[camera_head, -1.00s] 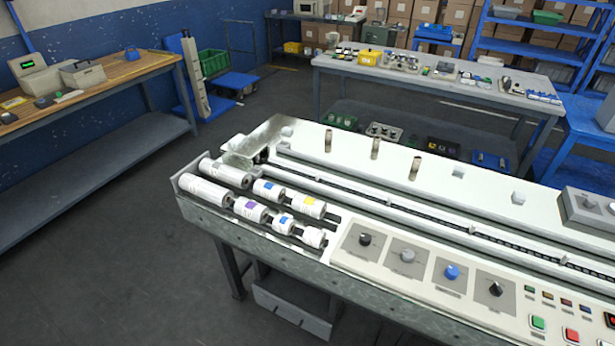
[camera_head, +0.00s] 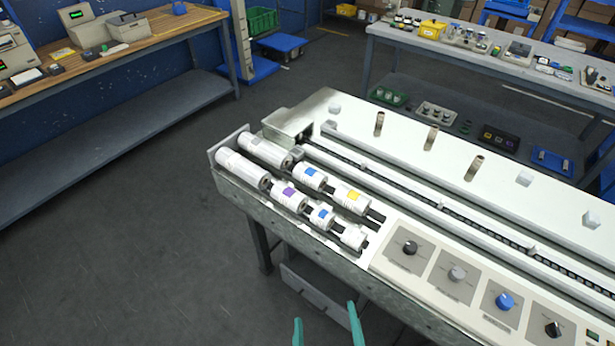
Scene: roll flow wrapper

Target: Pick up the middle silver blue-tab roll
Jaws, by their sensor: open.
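Two rows of pale silver-white rolls lie in a tray at the left end of the machine. In the rear row, a blue-tab roll (camera_head: 310,179) lies between a long plain roll (camera_head: 265,150) and a yellow-tab roll (camera_head: 352,200). In the front row, a smaller blue-tab roll (camera_head: 321,216) lies between a purple-tab roll (camera_head: 289,199) and a short pale roll (camera_head: 353,237). My gripper (camera_head: 327,326) shows only as two teal fingertips at the bottom edge. It is open, empty and apart from the rolls; the rest of it is out of frame.
Another long roll (camera_head: 243,168) lies at the front row's left end. A knob panel (camera_head: 455,278) adjoins the tray on the right. A guide rail (camera_head: 430,205) runs behind, with short upright posts beyond. A wooden bench (camera_head: 130,45) stands far left; the floor between is clear.

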